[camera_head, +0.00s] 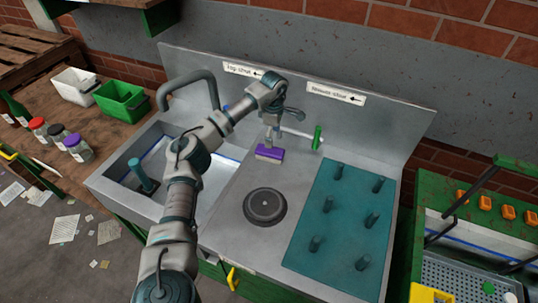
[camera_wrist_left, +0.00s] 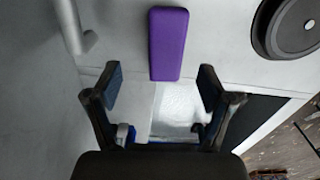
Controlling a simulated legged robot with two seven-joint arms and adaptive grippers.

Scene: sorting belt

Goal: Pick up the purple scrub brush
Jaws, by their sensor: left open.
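The purple scrub brush (camera_head: 270,153) lies on the grey metal counter near its back, between the sink and the teal peg board. In the left wrist view, the brush (camera_wrist_left: 168,43) shows as a purple block at the top centre, ahead of the fingertips and roughly in line with the gap between them. My left gripper (camera_head: 271,130) points down just above the brush in the head view. In the wrist view, the gripper (camera_wrist_left: 161,86) is open, with nothing between its fingers. My right gripper is not in view.
A round dark disc (camera_head: 265,206) sits in front. The teal board (camera_head: 335,232) with several upright pegs is on the right. The sink (camera_head: 160,165) with its tall faucet (camera_head: 188,80) is on the left.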

